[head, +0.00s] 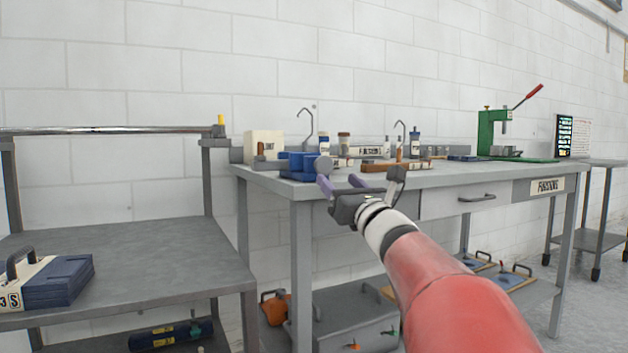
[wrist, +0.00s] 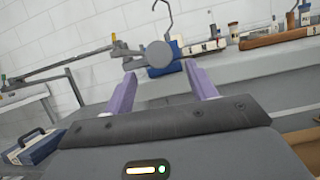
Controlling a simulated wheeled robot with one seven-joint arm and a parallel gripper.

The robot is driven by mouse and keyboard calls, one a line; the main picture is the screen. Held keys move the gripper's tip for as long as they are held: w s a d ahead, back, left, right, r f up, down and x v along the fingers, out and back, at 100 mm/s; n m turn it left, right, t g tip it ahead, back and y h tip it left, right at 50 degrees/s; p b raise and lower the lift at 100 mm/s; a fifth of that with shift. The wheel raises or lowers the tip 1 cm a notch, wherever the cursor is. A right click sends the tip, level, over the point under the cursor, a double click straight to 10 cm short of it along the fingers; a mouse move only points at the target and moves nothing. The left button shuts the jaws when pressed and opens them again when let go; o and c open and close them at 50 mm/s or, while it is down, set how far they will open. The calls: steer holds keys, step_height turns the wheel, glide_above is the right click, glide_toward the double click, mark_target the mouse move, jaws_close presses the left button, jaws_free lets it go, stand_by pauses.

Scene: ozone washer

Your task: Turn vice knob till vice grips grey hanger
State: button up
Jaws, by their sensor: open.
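The blue vice (head: 296,160) sits at the left front corner of the grey workbench, with its round grey knob (head: 323,166) facing me. A thin grey hanger (head: 306,124) with a hooked top rises upright at the vice; its lower end is hidden, so I cannot tell if the jaws touch it. My gripper (head: 341,183) is open and empty, its purple fingers in front of and just below the knob. In the wrist view the knob (wrist: 159,54) shows beyond and between the fingertips (wrist: 160,73), apparently apart from them. The hanger (wrist: 163,17) stands above it.
The workbench (head: 450,176) carries bottles, a brown tray (head: 390,166), a second hook (head: 401,134) and a green press (head: 492,130). A grey shelf unit (head: 130,255) stands to the left with a blue case (head: 58,283). A grey box lies under the bench.

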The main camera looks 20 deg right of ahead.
mark_target(325, 168)
steer(key=shift+n, duration=0.3)
steer(key=p+x, duration=0.1)
steer(key=x, duration=0.6)
steer(key=shift+w+a+r+p, duration=0.1)
steer(key=shift+w+r+p, duration=0.15)
steer(key=shift+w+p, duration=0.1)
steer(key=c, duration=0.9)
steer(key=shift+f+m+b, duration=0.1)
steer(key=shift+m+b, duration=0.3)
steer(key=shift+m, duration=0.1)
